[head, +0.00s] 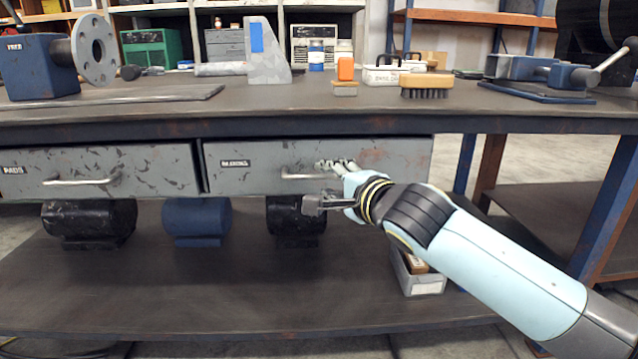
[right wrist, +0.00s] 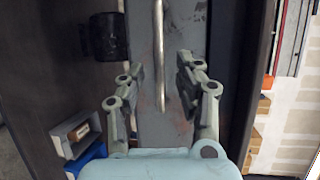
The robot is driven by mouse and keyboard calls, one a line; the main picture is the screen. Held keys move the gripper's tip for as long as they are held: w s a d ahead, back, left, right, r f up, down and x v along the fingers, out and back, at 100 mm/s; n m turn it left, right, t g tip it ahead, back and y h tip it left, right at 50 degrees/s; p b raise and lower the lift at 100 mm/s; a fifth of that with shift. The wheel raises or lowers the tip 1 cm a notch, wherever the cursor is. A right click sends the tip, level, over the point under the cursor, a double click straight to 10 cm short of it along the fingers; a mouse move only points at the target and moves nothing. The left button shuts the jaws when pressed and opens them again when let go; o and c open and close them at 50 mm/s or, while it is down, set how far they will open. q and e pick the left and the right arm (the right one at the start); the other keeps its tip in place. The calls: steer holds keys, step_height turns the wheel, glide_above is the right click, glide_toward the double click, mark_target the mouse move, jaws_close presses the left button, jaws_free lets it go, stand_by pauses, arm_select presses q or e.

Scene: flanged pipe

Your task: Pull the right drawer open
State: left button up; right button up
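The right drawer (head: 260,162) is grey with chipped paint, has a small dark label and sits shut, its front about level with the left drawer's. Its metal bar handle (head: 300,177) shows in front, its right end covered by my right gripper (head: 319,184). The gripper is open in front of the drawer, with one finger above and one below the handle's level. In the right wrist view the handle (right wrist: 158,40) runs between the two spread fingers; I see no finger touching it. My left gripper is not in view.
The left drawer (head: 100,171) is shut. The workbench top (head: 200,112) overhangs the drawers and holds a vise (head: 560,75), a brush (head: 426,85) and a flanged pipe (head: 95,48). Dark and blue cylinders (head: 196,220) and a grey bin (head: 420,280) stand on the lower shelf.

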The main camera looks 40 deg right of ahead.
mark_target(324, 178)
steer(key=x, duration=0.4)
steer(key=shift+s+f+b, duration=0.1)
steer(key=shift+f+b, duration=0.05)
steer(key=shift+b, duration=0.25)
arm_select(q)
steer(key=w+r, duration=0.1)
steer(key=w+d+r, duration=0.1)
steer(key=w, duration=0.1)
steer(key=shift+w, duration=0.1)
arm_select(e)
steer(key=shift+w, duration=0.3)
steer(key=shift+c, duration=0.4)
jaws_close()
steer(key=shift+d, duration=0.1)
